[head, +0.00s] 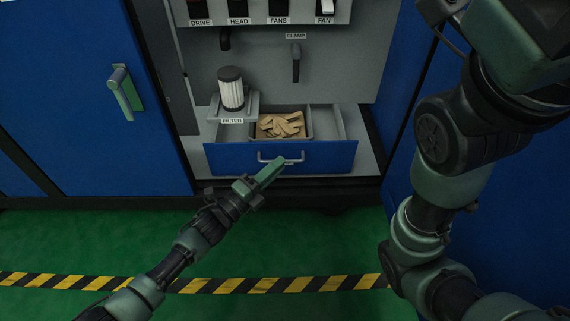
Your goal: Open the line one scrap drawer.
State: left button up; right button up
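The blue-fronted drawer (226,160) stands pulled out from the grey cabinet recess, low in the middle of the head view. Inside it is a bin of tan scraps (281,125), with an empty compartment at the right. Its metal handle (297,158) is on the middle of the front. My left gripper (272,170) reaches up from the lower left, and its fingertips overlap the handle in the picture. I cannot tell whether the fingers are closed on it. My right arm rises along the right side; its gripper is out of view.
A white pleated filter (231,90) stands on a bracket labelled FILTER above the drawer's left part. A clamp lever (296,63) hangs behind. A blue door with a green handle (125,92) is at left. Green floor with a striped line (235,285) lies in front.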

pick_arm(q)
jog(key=shift+b+x, duration=0.45)
jog(key=shift+x, duration=1)
grip_shut()
dwell(0.3)
